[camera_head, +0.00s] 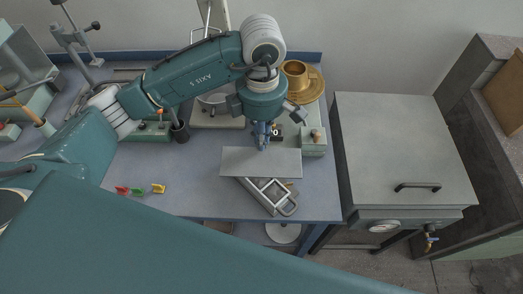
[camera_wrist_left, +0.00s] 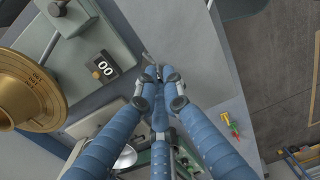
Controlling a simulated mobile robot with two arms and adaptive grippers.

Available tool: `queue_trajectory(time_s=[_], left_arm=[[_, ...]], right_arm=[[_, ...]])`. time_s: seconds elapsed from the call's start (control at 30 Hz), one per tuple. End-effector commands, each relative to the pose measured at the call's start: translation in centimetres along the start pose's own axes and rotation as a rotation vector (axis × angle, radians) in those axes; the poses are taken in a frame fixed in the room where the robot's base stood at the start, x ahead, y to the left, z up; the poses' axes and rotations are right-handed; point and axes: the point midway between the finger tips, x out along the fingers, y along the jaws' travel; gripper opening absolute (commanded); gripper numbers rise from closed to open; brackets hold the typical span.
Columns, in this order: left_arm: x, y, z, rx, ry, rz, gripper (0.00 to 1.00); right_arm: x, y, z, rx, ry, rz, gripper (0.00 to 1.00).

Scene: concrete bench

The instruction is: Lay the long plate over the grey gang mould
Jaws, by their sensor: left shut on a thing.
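The long plate (camera_head: 261,162) is a flat grey rectangle in the head view. My left gripper (camera_head: 262,146) is shut on its far edge, near the middle; in the wrist view its blue fingers (camera_wrist_left: 158,78) come together. The grey gang mould (camera_head: 268,194), an open metal frame with compartments and a looped handle, sits at an angle near the bench's front edge. The plate hides the mould's far end, while its near part shows below the plate. I cannot tell whether plate and mould touch. My right gripper is not in view.
A brass pan (camera_head: 295,75) stands behind, and a green box (camera_head: 313,142) is right of my gripper. A dark cup (camera_head: 180,132) stands left. Small coloured clips (camera_head: 140,191) lie on the bench (camera_head: 190,170), which is otherwise clear there. A grey lidded cabinet (camera_head: 395,140) stands right.

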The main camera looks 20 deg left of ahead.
Motion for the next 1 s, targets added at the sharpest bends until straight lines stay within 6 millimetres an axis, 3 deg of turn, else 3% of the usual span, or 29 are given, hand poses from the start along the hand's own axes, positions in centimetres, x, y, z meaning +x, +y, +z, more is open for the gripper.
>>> queue_trajectory(time_s=[0.6, 1.0], left_arm=[[6.6, 0.1, 0.1, 0.001, -0.002, 0.000, 0.00], [7.3, 0.2, 0.1, 0.002, -0.002, 0.003, 0.00]], right_arm=[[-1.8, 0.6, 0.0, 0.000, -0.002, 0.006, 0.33], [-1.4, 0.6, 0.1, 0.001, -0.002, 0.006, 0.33]])
